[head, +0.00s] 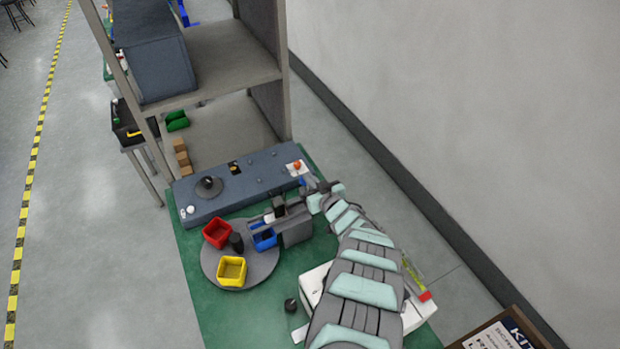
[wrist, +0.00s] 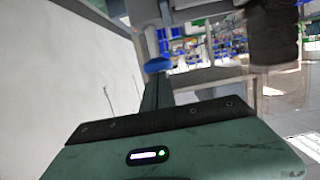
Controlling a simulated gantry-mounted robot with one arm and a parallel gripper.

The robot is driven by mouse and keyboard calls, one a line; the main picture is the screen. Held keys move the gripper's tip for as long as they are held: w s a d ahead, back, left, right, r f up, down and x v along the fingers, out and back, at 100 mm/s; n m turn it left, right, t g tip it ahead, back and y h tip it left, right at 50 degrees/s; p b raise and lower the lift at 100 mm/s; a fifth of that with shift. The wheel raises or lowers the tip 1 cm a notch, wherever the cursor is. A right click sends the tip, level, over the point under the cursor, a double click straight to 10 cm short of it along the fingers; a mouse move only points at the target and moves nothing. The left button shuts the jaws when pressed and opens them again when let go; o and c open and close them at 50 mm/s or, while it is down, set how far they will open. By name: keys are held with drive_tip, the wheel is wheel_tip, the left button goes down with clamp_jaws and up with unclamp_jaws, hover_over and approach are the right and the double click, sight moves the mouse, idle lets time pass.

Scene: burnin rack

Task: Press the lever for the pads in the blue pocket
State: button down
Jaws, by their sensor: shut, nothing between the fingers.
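The blue pocket (head: 265,239) sits at the right edge of a grey round plate (head: 220,278), beside a red pocket (head: 217,233) and a yellow pocket (head: 232,270). My gripper (head: 254,225) is shut and empty, coming in from the right just behind the blue pocket. I cannot tell whether it touches the pocket. The lever cannot be made out, and the inside of the blue pocket is too small to show any pads. The wrist view shows mainly a green-grey housing (wrist: 180,155) close up, and the fingertips are not clear there.
A dark post (head: 236,242) stands amid the pockets. A long blue-grey panel (head: 236,182) with a black knob (head: 209,186) lies behind. A grey shelf rack (head: 230,60) rises at the back. A small black knob (head: 290,305) is on the green table (head: 215,318) in front.

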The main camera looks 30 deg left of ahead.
drive_tip(key=s+d+r+p, duration=0.5)
drive_tip(key=d+r+p, duration=0.1)
drive_tip(key=d+p, duration=0.1)
drive_tip(key=shift+s+d+r+p, duration=0.25)
drive_tip(key=shift+s+d+p, duration=0.1)
drive_tip(key=shift+p, duration=0.55)
idle(1.2)
